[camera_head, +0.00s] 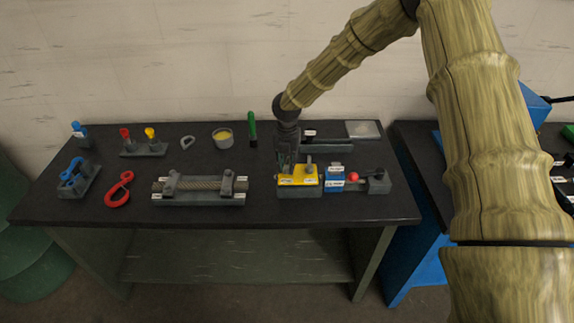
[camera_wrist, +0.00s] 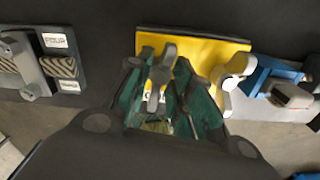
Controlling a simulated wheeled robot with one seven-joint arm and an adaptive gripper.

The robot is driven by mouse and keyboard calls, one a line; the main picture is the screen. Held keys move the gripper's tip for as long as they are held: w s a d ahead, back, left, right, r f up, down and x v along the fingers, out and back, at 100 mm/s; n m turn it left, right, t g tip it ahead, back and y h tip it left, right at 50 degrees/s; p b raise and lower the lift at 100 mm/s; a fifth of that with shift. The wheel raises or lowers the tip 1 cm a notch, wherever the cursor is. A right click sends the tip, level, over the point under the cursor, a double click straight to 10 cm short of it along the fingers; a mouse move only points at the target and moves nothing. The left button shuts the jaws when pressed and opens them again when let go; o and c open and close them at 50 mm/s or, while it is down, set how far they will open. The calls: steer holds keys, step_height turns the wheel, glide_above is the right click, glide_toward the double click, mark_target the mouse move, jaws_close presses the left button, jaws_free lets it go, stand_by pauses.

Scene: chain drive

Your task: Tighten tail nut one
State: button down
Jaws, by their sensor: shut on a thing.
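A yellow block (camera_head: 299,181) on a dark base stands right of centre on the bench. It also shows in the wrist view (camera_wrist: 200,48). Two grey winged nuts stand on it; their number labels are not readable. My gripper (camera_head: 286,166) points down over the left part of the block. In the wrist view its green fingers (camera_wrist: 172,98) are shut around the left winged nut (camera_wrist: 160,76). The right winged nut (camera_wrist: 236,72) is free, just outside the fingers; it also shows in the head view (camera_head: 308,164). The fingers hide the lower part of the held nut.
A blue block (camera_head: 335,178) and a red ball knob (camera_head: 353,176) sit close on the right. A rope fixture (camera_head: 200,189) lies to the left, with a red hook (camera_head: 118,190) farther left. A green-handled tool (camera_head: 252,130) and a tin (camera_head: 222,138) stand behind.

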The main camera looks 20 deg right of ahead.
steer(key=m, duration=0.2)
steer(key=m+b, duration=0.1)
steer(key=m, duration=0.1)
steer(key=shift+f+m, duration=0.2)
steer(key=shift+m, duration=0.1)
steer(key=m+b, duration=0.1)
steer(key=m, duration=0.2)
steer(key=shift+m, duration=0.4)
steer(key=m+b, duration=0.1)
steer(key=m, duration=0.3)
steer(key=m+b, duration=0.1)
steer(key=m, duration=0.4)
steer(key=m+b, duration=0.1)
steer(key=m, duration=0.3)
steer(key=shift+m, duration=0.3)
steer(key=m, duration=0.3)
steer(key=shift+m, duration=0.3)
steer(key=m, duration=0.4)
steer(key=shift+b, duration=0.3)
steer(key=m, duration=0.4)
steer(key=shift+r, duration=0.1)
steer(key=m, duration=0.5)
steer(key=shift+m, duration=0.3)
steer(key=m+p, duration=0.1)
steer(key=m, duration=0.5)
steer(key=m+p, duration=0.1)
steer(key=m, duration=0.5)
steer(key=shift+r, duration=0.1)
steer(key=shift+w+m, duration=0.1)
steer(key=shift+m, duration=0.3)
